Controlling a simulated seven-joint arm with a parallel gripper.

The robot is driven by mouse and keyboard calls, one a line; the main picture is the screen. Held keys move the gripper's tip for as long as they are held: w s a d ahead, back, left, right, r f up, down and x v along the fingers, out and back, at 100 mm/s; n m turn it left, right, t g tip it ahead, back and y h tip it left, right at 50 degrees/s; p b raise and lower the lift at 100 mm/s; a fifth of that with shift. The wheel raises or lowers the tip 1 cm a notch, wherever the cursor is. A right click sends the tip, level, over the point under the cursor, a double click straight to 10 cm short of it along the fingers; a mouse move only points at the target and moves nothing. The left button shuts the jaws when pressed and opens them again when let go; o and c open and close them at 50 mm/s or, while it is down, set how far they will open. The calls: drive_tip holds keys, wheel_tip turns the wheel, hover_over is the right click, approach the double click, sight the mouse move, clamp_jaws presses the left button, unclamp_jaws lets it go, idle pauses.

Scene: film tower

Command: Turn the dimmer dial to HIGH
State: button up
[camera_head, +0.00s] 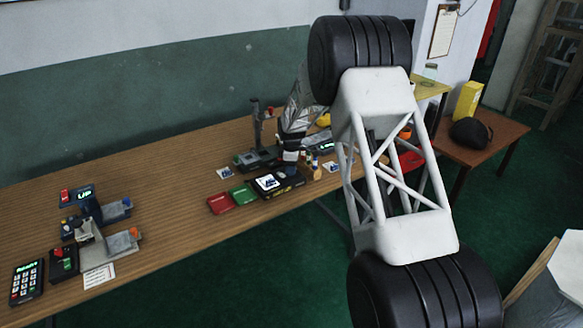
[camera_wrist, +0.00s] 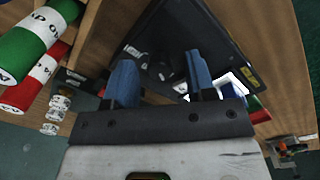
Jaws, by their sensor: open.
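My gripper (camera_wrist: 160,62) shows in the wrist view with its two blue fingers apart and nothing clearly held between them. A dark panel-like device (camera_wrist: 215,42) lies just beyond the fingertips. A small dark round form, perhaps the dimmer dial (camera_wrist: 164,72), shows between the fingers; its setting and any HIGH mark are unreadable. I cannot tell whether the fingers touch it. My arm hides part of this area.
A red tray (camera_head: 220,204) and a green tray (camera_head: 243,195) lie left of the black device. A grey device (camera_head: 110,247) and a keypad (camera_head: 27,282) occupy the table's left end. Bare wood lies between.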

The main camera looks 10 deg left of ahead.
drive_tip(key=c, duration=0.9)
drive_tip(key=shift+c, duration=0.2)
drive_tip(key=shift+m, duration=0.5)
drive_tip(key=m, duration=2.3)
